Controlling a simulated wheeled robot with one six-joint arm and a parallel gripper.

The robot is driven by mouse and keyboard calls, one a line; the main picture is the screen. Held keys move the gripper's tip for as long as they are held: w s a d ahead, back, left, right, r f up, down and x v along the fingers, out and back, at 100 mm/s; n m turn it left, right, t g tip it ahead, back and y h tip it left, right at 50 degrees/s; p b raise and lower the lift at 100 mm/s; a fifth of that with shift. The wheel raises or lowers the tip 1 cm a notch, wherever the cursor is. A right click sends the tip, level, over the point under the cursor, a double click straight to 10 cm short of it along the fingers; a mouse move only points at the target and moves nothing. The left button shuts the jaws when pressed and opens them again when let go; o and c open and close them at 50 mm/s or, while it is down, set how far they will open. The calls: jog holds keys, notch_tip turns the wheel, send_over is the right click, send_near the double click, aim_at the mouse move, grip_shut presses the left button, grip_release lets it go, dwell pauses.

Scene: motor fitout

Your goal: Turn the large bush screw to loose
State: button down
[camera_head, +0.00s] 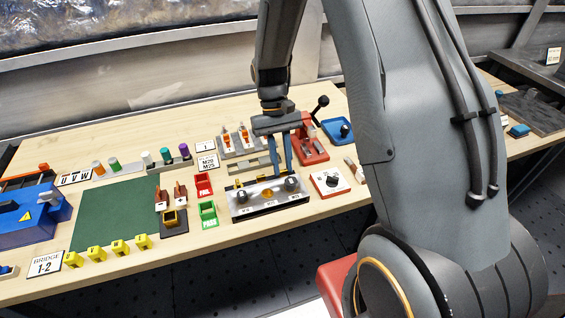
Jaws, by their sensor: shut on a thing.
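A dark plate (266,205) with a pale front face lies near the table's front edge. It carries a round dark screw knob at its left (242,197), a brass-coloured round part (267,192) in the middle, and another dark screw knob at its right (291,184). My gripper (285,173) points down over the right part of this plate, with its blue-grey fingers reaching the right knob. It is shut on that knob, which looks like the bush screw. The small labels are too small to read, and the exact contact is partly hidden by the fingers.
A red clamp-like fixture (311,148) and a blue tray (338,131) stand behind and right.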

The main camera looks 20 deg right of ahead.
jog(key=shift+w, duration=0.1)
dwell(0.3)
jog(key=c, duration=1.6)
grip_release()
jog(key=shift+o, duration=0.2)
jog(key=b+v, duration=0.2)
jog(key=v, duration=0.6)
jog(key=s+r+t+b, duration=0.1)
jog(key=s+t, duration=0.5)
jog(key=s, duration=0.7)
jog(key=shift+s+r, duration=0.25)
jog(key=shift+s, duration=0.1)
